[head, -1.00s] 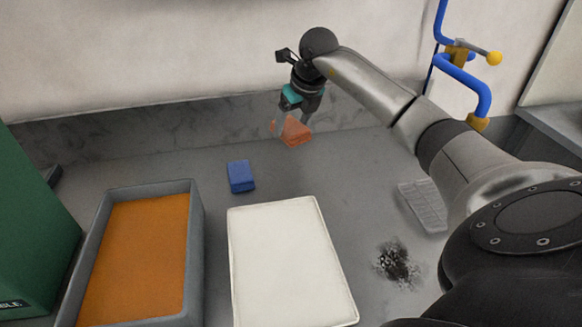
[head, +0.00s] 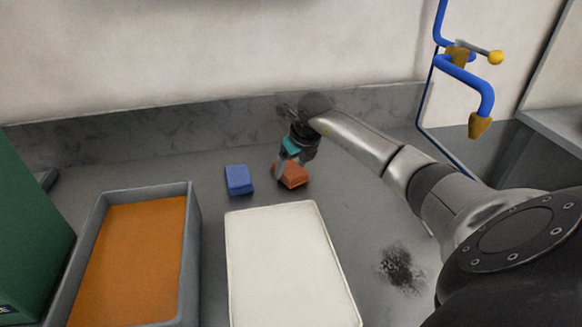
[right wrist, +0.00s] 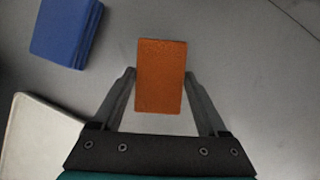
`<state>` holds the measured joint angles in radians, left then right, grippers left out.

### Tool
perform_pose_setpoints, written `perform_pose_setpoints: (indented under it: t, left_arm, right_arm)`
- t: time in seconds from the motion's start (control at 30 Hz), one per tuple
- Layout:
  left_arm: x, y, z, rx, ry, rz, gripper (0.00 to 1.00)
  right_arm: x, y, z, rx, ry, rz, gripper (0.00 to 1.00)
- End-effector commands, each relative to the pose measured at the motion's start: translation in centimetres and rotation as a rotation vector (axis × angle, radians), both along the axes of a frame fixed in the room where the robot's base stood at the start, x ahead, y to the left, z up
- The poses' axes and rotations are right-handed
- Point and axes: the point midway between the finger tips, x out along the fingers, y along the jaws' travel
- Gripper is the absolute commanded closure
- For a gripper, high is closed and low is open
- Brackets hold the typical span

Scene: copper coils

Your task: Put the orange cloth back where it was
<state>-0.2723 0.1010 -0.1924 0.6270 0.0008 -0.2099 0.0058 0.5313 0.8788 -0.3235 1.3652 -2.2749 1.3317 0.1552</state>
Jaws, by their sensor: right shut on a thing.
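The orange cloth (head: 291,178) is a small folded block. In the head view it is at or just above the grey counter, right of the blue cloth (head: 239,180) and behind the white tray (head: 285,262); I cannot tell whether it touches the counter. My right gripper (head: 290,168) points down and is shut on it. In the right wrist view the orange cloth (right wrist: 161,80) lies between the two fingers of the right gripper (right wrist: 160,75), and the folded blue cloth (right wrist: 66,30) is at upper left, apart from it. My left gripper is not in view.
A grey bin (head: 190,255) with an orange-brown fill stands at left, beside a green box (head: 30,230). A dark smudge (head: 400,268) marks the counter right of the tray. Blue pipes with a yellow knob (head: 495,58) are at the back right.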

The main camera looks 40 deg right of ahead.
Motion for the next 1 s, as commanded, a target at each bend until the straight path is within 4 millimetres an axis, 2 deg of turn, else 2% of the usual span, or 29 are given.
perform_pose_setpoints:
  t: [0.13, 0.17, 0.37, 0.6, 0.73, 0.87, 1.0]
  left_arm:
    - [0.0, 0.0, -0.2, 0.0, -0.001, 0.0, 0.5]
    - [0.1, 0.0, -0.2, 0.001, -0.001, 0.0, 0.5]
    - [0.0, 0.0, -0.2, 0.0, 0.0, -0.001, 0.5]
    - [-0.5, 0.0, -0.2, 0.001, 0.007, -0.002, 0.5]
    - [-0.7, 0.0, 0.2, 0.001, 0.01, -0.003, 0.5]
    - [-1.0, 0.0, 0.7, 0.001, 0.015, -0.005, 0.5]
    - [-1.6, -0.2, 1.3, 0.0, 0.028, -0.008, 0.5]
  right_arm:
    - [0.0, 0.0, -0.3, 0.0, 0.0, 0.0, 0.76]
    - [0.0, 0.0, -0.3, 0.0, 0.0, 0.0, 0.23]
    - [0.0, 0.0, -0.3, 0.0, 0.001, 0.0, 0.0]
    - [0.0, 0.0, -0.2, 0.0, 0.0, 0.0, 0.0]
    - [-0.1, 0.0, 0.5, -0.001, -0.001, 0.001, 0.0]
    - [-0.8, 0.0, 2.2, -0.004, -0.002, 0.002, 0.0]
    - [-1.9, 0.1, 4.9, -0.006, -0.001, 0.002, 0.0]
